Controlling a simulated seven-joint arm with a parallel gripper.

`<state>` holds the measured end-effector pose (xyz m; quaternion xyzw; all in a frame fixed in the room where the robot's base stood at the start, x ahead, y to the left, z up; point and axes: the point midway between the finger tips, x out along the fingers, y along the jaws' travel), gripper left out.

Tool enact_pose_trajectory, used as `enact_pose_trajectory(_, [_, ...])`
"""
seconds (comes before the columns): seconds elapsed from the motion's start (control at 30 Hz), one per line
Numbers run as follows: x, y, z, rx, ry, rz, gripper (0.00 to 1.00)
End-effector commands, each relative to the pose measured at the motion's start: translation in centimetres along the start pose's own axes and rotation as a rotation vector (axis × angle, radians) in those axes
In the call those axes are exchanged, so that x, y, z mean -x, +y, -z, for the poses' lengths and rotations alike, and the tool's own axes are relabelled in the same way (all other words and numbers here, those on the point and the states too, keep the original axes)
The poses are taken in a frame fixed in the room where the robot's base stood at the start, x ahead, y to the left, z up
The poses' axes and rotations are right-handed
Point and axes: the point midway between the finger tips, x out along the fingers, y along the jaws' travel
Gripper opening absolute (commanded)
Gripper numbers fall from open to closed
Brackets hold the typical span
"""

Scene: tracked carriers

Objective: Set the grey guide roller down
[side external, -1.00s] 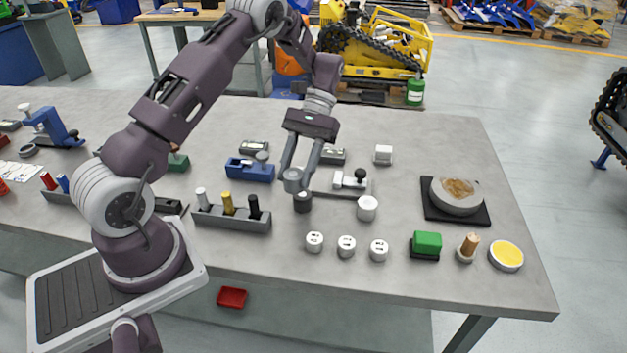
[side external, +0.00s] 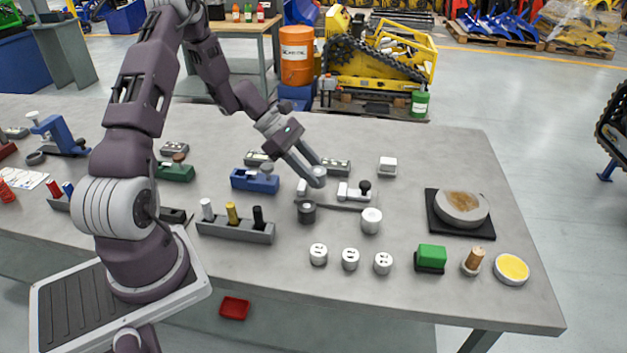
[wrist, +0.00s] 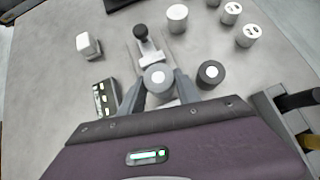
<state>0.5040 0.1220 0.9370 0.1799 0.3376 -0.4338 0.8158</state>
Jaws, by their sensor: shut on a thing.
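My gripper (side external: 314,175) is shut on the grey guide roller (side external: 318,178). In the wrist view the roller's pale round end (wrist: 158,77) shows between the two fingertips (wrist: 159,88). The roller is over or just behind the left part of a flat grey fixture (side external: 340,206) with a white clamp block and black knob (side external: 364,187). The fixture also shows in the wrist view (wrist: 147,47). I cannot tell whether the roller touches it. A dark grey roller (side external: 307,212) stands on the table in front, apart from my gripper; the wrist view shows it too (wrist: 211,73).
A white cylinder (side external: 371,221) stands right of the fixture. A blue vise-like block (side external: 255,181) and a grey peg rack (side external: 236,231) are to the left. Several white marked cylinders (side external: 350,259) line the front. A black pad (side external: 477,230) with a round disc lies right.

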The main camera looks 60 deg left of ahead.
Motion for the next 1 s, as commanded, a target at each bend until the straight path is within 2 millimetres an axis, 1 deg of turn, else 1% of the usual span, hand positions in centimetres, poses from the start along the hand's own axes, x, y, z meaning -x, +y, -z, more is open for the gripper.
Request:
enact_pose_trajectory(0.03, [-0.8,-0.1,0.7,0.003,-0.002,0.003,0.0])
enact_pose_trajectory(0.13, [-1.7,0.0,1.6,0.002,-0.002,0.002,0.0])
enact_pose_trajectory(0.47, [-1.9,0.0,1.9,-0.003,-0.001,0.001,0.0])
enact_pose_trajectory(0.5, [-1.9,0.0,1.9,-0.003,0.0,0.001,0.45])
enact_pose_trajectory(0.57, [-1.9,0.0,1.9,-0.003,0.0,0.001,0.56])
enact_pose_trajectory(0.6, [-1.9,0.0,1.9,-0.003,0.0,0.001,0.61])
enact_pose_trajectory(0.9, [-1.8,0.0,1.8,-0.003,0.0,0.001,0.61])
enact_pose_trajectory(0.97, [-1.1,0.1,1.7,-0.003,0.0,-0.001,0.61])
enact_pose_trajectory(1.0, [-0.4,0.1,1.8,-0.005,0.0,-0.003,0.61])
